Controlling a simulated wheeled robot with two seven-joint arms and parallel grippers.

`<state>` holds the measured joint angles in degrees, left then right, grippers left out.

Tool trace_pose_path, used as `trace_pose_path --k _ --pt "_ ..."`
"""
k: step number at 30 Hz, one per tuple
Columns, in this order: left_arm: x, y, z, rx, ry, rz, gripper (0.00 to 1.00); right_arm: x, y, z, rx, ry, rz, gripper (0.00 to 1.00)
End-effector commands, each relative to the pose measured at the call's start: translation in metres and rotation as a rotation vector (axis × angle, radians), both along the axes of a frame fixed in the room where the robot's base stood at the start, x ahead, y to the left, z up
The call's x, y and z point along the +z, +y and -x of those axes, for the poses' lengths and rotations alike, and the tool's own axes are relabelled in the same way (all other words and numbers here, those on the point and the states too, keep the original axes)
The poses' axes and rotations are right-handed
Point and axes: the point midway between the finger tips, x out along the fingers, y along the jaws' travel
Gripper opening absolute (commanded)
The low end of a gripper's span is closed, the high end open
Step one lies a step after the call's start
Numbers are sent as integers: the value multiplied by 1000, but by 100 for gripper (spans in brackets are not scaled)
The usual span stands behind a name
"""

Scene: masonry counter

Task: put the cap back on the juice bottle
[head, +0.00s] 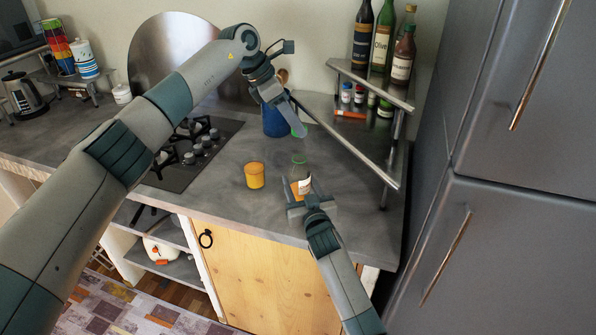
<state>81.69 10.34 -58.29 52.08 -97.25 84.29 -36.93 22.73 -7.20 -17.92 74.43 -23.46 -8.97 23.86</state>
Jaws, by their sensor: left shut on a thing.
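The juice bottle (301,182) stands upright on the counter near its front edge, with orange juice, a pale label and a greenish, see-through upper part. My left gripper (297,127) reaches in from above, shut on the green cap (300,131). The cap is held in the air above the bottle, apart from it. My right gripper (307,199) comes from the front, low at the bottle, with its fingers at the bottle's lower part. Its fingers partly hide the bottle's base, and I cannot tell whether they press on it.
An orange-yellow cup (254,175) stands left of the bottle. A blue container (275,122) is behind, beside the gas hob (190,150). A metal corner shelf (350,140) with bottles and jars is at the back right. A grey fridge (520,220) bounds the right side.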

Motion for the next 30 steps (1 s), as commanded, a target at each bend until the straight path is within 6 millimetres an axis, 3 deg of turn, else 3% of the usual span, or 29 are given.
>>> trace_pose_path --k 12,30 --pt "-45 1 0 1 21 10 12 0 0 0 0 0 0 9" --pt "-46 0 0 1 19 10 12 0 0 0 0 1 0 9"
